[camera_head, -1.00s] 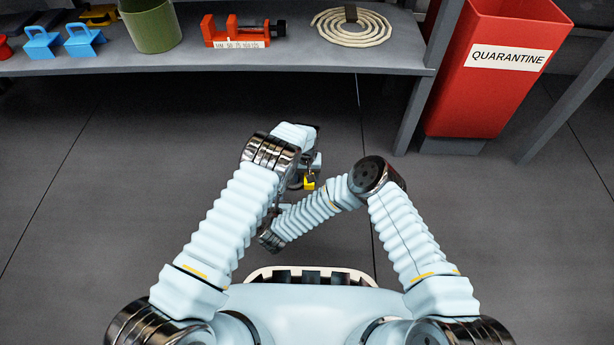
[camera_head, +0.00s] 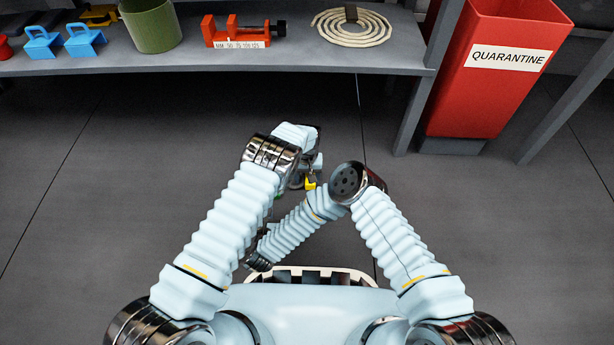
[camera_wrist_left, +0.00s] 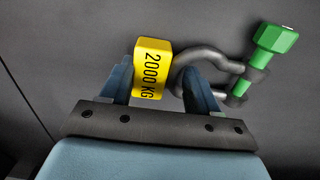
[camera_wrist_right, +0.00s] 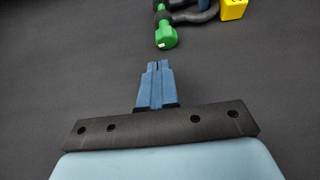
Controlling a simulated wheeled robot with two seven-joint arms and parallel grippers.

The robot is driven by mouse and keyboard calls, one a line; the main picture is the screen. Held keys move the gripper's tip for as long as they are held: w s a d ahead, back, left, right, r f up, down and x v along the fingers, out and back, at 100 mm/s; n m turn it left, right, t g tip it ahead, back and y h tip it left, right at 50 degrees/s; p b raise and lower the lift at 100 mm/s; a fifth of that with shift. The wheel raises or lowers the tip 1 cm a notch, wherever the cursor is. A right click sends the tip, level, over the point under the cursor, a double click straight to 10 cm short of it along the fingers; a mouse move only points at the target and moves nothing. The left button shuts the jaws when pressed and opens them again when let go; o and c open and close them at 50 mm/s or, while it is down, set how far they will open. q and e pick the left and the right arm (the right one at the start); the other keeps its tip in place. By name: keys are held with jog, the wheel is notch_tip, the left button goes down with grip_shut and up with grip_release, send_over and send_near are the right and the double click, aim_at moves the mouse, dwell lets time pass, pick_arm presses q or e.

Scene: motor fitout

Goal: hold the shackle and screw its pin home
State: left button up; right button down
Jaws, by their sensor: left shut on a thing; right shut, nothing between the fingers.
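The shackle (camera_wrist_left: 190,58) is a dark grey bow with a yellow block (camera_wrist_left: 153,66) marked 2000 KG. My left gripper (camera_wrist_left: 160,78) is shut on it at the yellow block, with the shackle's ears sticking out to the right. The green pin (camera_wrist_left: 275,38) sits through the ears, its hex head standing clear of the upper one. My right gripper (camera_wrist_right: 157,66) is shut and empty, a short gap from the pin's head (camera_wrist_right: 166,39). In the head view my left gripper (camera_head: 309,177) and the yellow block show; the right fingers are hidden behind my left arm.
A red quarantine bin (camera_head: 480,95) stands at the right. The floor between is clear.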

jog(key=shift+w+a, duration=0.2)
jog(key=shift+w, duration=3.25)
jog(key=shift+d+f, duration=0.1)
jog(key=shift+f, duration=0.05)
